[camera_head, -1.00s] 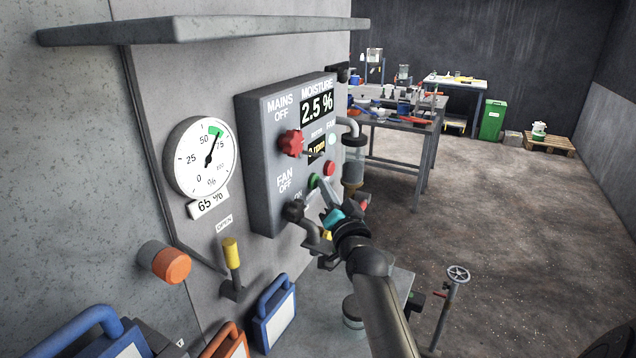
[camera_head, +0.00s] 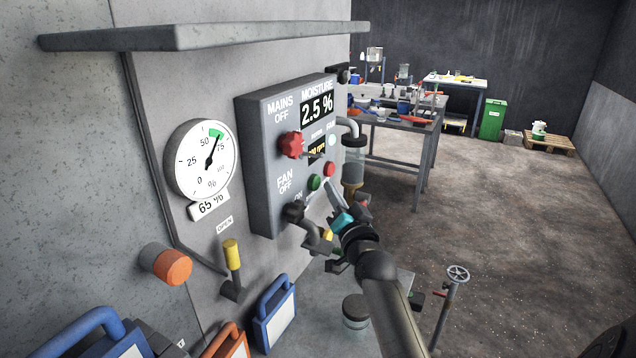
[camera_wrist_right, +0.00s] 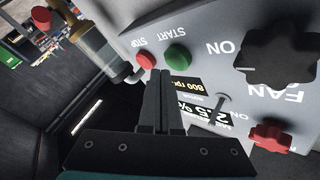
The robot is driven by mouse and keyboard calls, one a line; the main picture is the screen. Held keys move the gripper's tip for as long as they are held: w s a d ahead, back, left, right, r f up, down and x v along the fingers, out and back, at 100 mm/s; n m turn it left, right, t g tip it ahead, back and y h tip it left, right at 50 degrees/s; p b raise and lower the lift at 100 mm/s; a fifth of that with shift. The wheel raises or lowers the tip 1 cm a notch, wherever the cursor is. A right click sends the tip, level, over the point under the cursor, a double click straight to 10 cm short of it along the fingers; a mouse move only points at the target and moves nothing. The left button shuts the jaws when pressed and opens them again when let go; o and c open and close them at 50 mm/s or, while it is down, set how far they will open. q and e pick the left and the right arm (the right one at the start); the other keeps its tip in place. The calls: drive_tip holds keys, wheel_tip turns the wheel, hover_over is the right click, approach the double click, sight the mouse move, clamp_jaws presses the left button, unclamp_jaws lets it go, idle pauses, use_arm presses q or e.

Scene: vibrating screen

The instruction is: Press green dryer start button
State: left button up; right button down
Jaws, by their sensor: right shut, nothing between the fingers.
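The green start button (camera_head: 314,182) is on the front of the grey control box (camera_head: 262,165). It also shows in the right wrist view (camera_wrist_right: 178,57), with START printed by it. The red stop button (camera_head: 330,169) is beside it and shows in the wrist view (camera_wrist_right: 146,60). My right gripper (camera_head: 330,188) is shut and empty. Its fingertips are close to the green button, to its right in the head view, and appear apart from it. In the wrist view the shut fingers (camera_wrist_right: 160,80) end just below the two buttons. My left gripper is out of view.
A red mains knob (camera_head: 291,144) and black fan knob (camera_head: 293,211) stick out of the box. Displays show 2.5 % moisture and, in the wrist view, an rpm reading (camera_wrist_right: 184,86). A pipe with a clear cylinder (camera_head: 353,165) stands right of the box.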

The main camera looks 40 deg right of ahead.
drive_tip(key=s, duration=0.1)
drive_tip(key=s+d, duration=0.1)
drive_tip(key=s, duration=0.1)
drive_tip(key=s+d, duration=0.1)
drive_tip(key=shift+s+d+p, duration=0.15)
drive_tip(key=shift+s+p, duration=0.05)
drive_tip(key=shift+p, duration=0.15)
idle(1.0)
